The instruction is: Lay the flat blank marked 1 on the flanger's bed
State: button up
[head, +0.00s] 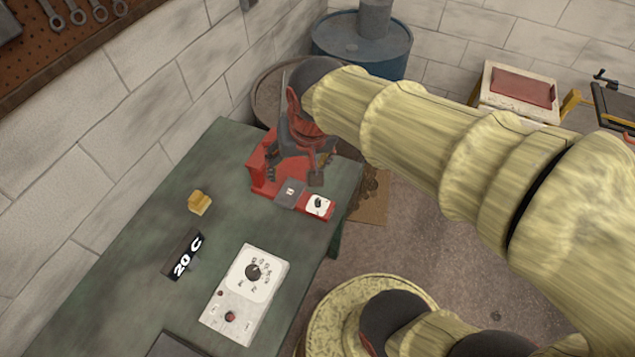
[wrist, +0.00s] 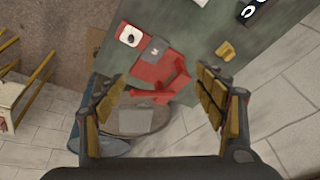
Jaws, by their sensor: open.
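The red flanger (head: 262,170) stands at the far end of the green bench; it also shows in the wrist view (wrist: 150,75). A flat grey square plate (head: 290,193) with a small pale mark lies on the flanger's front part, beside its white dial (head: 319,206). The plate shows in the wrist view (wrist: 154,51); its mark is too small to read surely. My gripper (head: 296,178) is over the flanger and hides part of it. In the wrist view, my gripper (wrist: 162,78) has its fingers wide apart with nothing between them.
On the green bench (head: 140,215) are a yellow block (head: 199,202), a black "20 C" sign (head: 184,255) and a white control box (head: 245,295) with a knob. A blue drum (head: 385,50) and a red-topped stool (head: 520,88) stand beyond.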

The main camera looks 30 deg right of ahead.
jog(key=s+r+n+t, duration=0.2)
jog(key=s+r+n, duration=0.1)
jog(key=s, duration=0.5)
notch_tip(320, 180, down, 9)
jog(key=b, duration=0.9)
jog(key=shift+s+n+b, duration=0.3)
jog(key=shift+s, duration=0.05)
jog(key=shift+o, duration=0.4)
jog(key=shift+f, duration=0.1)
